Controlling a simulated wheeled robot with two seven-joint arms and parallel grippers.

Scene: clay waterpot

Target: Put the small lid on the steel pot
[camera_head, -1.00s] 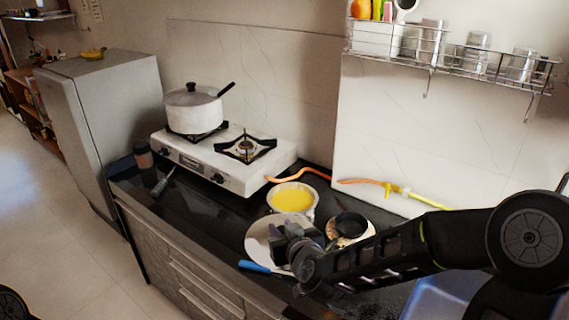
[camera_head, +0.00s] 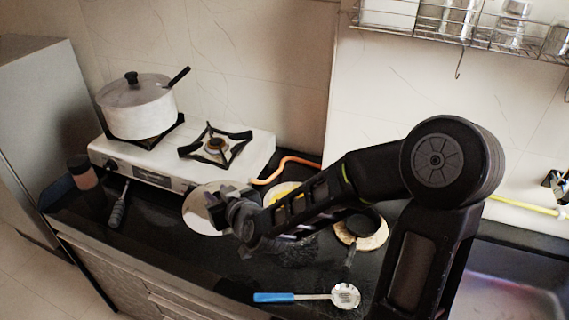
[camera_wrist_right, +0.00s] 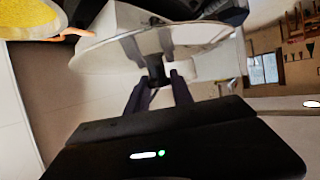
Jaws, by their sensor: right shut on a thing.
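The small lid, a pale round disc (camera_head: 203,219), is held by my right gripper (camera_head: 220,202) above the counter in front of the stove. In the right wrist view, the gripper's fingers (camera_wrist_right: 160,88) are shut on the lid's dark knob (camera_wrist_right: 154,68), with the disc (camera_wrist_right: 100,57) beyond them. An open pot with yellow contents (camera_head: 281,188) stands to the right of the lid, partly hidden by my right arm. Its contents also show in the right wrist view (camera_wrist_right: 28,16). A pale metal pot (camera_head: 140,108) on the left burner has a black-knobbed lid. My left gripper is out of view.
The two-burner stove (camera_head: 150,172) has a free right burner (camera_head: 216,147). A slotted spoon with a blue handle (camera_head: 274,297) lies near the front edge. A small black pan (camera_head: 360,226) sits on a round board, near the sink (camera_head: 510,290). A wire rack (camera_head: 500,50) hangs above.

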